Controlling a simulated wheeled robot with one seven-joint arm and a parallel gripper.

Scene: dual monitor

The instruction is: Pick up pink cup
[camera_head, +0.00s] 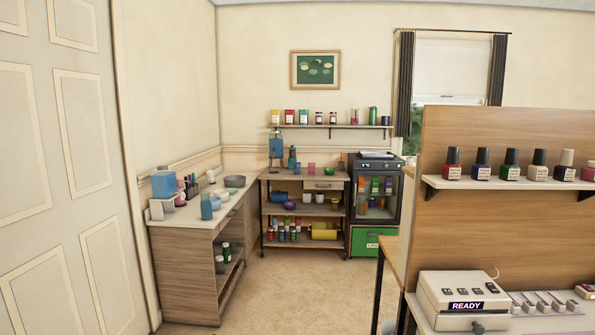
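A small pink cup (311,168) stands upright on the top of the wooden shelf cart (283,177) against the back wall. It looks small and far off. A blue-teal cup stands to its left and a green bowl (329,171) to its right. A pinkish item (180,184) also shows beside the blue box on the left counter, too small to tell if it is a cup. My gripper is not in view.
The left counter (226,198) holds a blue box (164,184), a blue cup (206,206) and bowls. A glass-fronted cabinet (375,190) stands right of the cart. A wooden partition (510,235) with bottles and a READY machine (463,299) fills the right. Carpet (300,285) between is clear.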

